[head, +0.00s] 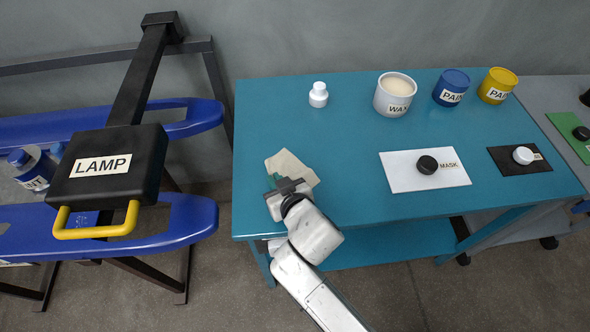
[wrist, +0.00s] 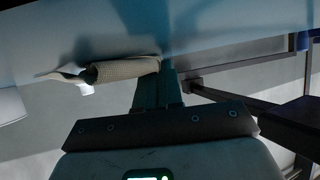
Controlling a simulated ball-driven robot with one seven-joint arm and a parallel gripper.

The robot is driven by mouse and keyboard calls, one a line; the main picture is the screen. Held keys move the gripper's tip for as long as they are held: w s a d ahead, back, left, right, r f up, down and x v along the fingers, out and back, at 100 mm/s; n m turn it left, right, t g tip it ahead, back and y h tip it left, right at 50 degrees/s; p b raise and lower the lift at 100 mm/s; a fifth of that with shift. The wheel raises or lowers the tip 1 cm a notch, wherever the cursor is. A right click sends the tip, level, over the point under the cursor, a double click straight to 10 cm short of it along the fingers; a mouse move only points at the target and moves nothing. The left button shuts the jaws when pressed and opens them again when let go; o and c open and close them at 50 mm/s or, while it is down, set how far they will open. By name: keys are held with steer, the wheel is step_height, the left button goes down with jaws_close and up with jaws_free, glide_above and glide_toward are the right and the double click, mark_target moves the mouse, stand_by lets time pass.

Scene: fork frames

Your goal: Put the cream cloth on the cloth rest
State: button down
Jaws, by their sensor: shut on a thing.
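The cream cloth (head: 291,166) is over the front left part of the teal table (head: 330,140). My gripper (head: 278,181) comes from the front and is shut on the cloth's near edge. In the wrist view the cloth (wrist: 122,69) shows as a thick, bent strip reaching left from the closed fingers (wrist: 164,82) of my gripper. I cannot tell if the cloth touches the tabletop. No thing in view is marked as the cloth rest, and I cannot tell which it is.
A small white bottle (head: 318,95), a wax pot (head: 395,95), and blue (head: 451,87) and yellow (head: 497,86) paint pots stand at the back. A white board (head: 400,172) and black board (head: 510,165) lie right. A lamp (head: 110,170) is left. The table's middle is clear.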

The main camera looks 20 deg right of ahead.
steer(key=c, duration=0.9)
jaws_free()
steer(key=a+r+p, duration=0.1)
steer(key=r+p, duration=0.1)
steer(key=r, duration=0.1)
steer(key=a+r+p, duration=0.1)
steer(key=r+p, duration=0.1)
steer(key=r, duration=0.1)
steer(key=a+r+p, duration=0.2)
steer(key=r, duration=0.2)
steer(key=shift+a, duration=0.1)
steer(key=s+d+f+g, duration=0.2)
steer(key=s+d+g, duration=0.5)
steer(key=s+d, duration=1.1)
steer(key=s+f+g, duration=0.1)
steer(key=s+f, duration=0.2)
steer(key=s+f+m+g+b, duration=0.1)
steer(key=s+f+g, duration=0.1)
steer(key=s, duration=0.2)
steer(key=s+d+f+g+b, duration=0.1)
steer(key=s+f, duration=0.2)
steer(key=s, duration=0.1)
steer(key=shift+s+d+f+g+h, duration=0.1)
steer(key=shift+s+f+g+h, duration=0.1)
steer(key=shift+f+g+h, duration=0.15)
